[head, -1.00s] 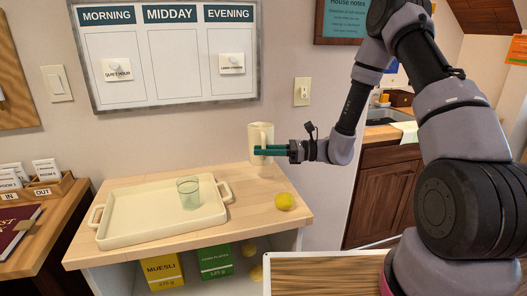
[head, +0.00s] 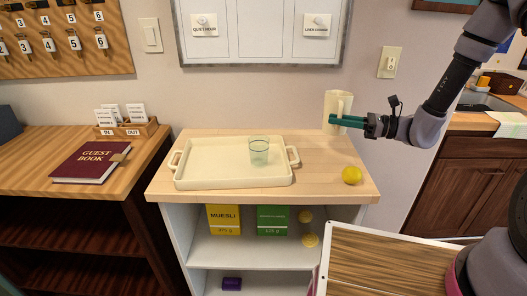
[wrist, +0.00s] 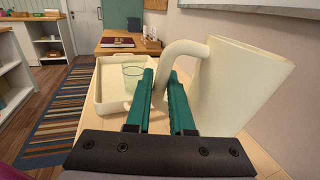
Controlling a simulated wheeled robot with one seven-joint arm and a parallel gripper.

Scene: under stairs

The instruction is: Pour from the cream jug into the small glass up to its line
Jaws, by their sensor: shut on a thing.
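The cream jug (head: 337,106) is upright at the right back of the wooden counter top, near the wall. My gripper (head: 345,121) is shut on its handle, which the wrist view shows between the green fingers (wrist: 163,92). The jug's body (wrist: 232,85) fills the right of the wrist view, and its contents are hidden. I cannot tell whether its base touches the counter. The small glass (head: 259,151) is clear and greenish and stands upright in the right part of the cream tray (head: 215,184), left of the jug. Its line is too small to make out.
A yellow lemon (head: 352,175) lies on the counter's front right, below my gripper. The tray's right handle (head: 293,156) stands up beside the glass. A board (head: 262,30) hangs on the wall behind. The guest book (head: 90,162) lies on a separate desk at left.

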